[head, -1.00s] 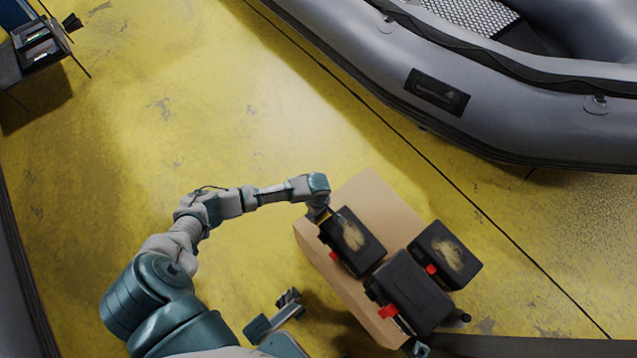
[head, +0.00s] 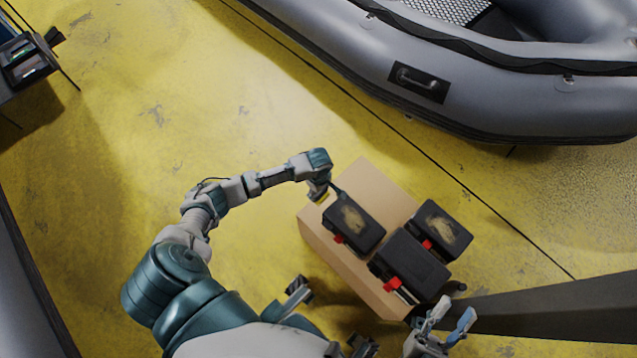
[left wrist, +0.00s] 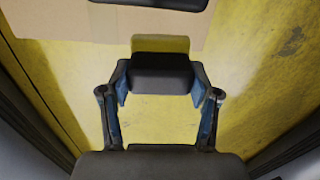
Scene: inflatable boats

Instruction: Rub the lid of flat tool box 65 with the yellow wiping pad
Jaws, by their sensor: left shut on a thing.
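Several dark parts make up three black tool boxes on a cardboard carton (head: 372,187); no number is legible. The left one (head: 368,232) and the right one (head: 430,211) have tan smudges on their lids. The front one (head: 416,266) has a plain dark lid. My left gripper (left wrist: 163,95) is shut on the dark grip of the yellow wiping pad (left wrist: 160,45). In the head view the pad (head: 322,197) is just beyond the left box's upper-left corner; whether it touches cannot be told. My right gripper (head: 452,318) is open and empty below the front box.
A grey inflatable boat (head: 460,80) lies across the upper right. A dark stand (head: 25,62) with small items is at the upper left. A dark beam-like edge (head: 560,310) crosses the lower right.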

